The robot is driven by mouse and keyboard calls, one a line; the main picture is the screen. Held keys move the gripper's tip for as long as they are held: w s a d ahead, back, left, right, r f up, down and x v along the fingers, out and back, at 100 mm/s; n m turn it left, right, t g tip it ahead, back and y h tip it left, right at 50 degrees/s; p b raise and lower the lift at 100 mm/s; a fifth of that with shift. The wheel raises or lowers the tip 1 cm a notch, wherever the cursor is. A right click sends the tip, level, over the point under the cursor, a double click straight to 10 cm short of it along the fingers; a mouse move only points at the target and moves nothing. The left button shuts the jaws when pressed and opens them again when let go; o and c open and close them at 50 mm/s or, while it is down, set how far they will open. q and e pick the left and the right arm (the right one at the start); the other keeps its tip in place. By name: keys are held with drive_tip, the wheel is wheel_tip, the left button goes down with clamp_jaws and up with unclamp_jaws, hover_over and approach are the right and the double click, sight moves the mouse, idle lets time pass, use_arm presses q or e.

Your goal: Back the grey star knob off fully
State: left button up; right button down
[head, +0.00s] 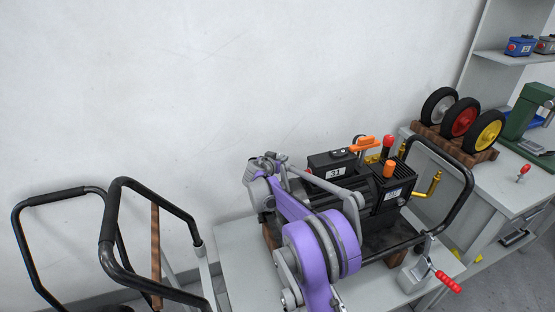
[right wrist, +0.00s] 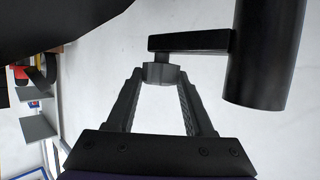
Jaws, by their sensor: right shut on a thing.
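The grey star knob (right wrist: 161,73) shows in the right wrist view, under the end of a flat black arm (right wrist: 188,41) that joins a thick black tube (right wrist: 262,55). My right gripper (right wrist: 161,82) is shut on the knob, with one finger on each side of it. In the head view my purple and grey right arm reaches to the left end of the washer (head: 385,185), a black machine with a tube frame on a grey table. There the arm hides the knob. My left gripper is in neither view.
Black tube handles (head: 108,220) stand at the left. The washer's black frame handle (head: 465,175) and a red-gripped lever (head: 447,282) are at the right. A bench (head: 500,185) with several wheels on a wooden rack (head: 455,143) stands behind right. The wall area above the washer is clear.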

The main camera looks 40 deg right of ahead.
drive_tip(key=shift+n+t, duration=0.4)
drive_tip(key=shift+t, duration=0.1)
drive_tip(key=shift+c, duration=1.4)
unclamp_jaws()
drive_tip(key=v, duration=1.1)
drive_tip(key=shift+d+r, duration=0.2)
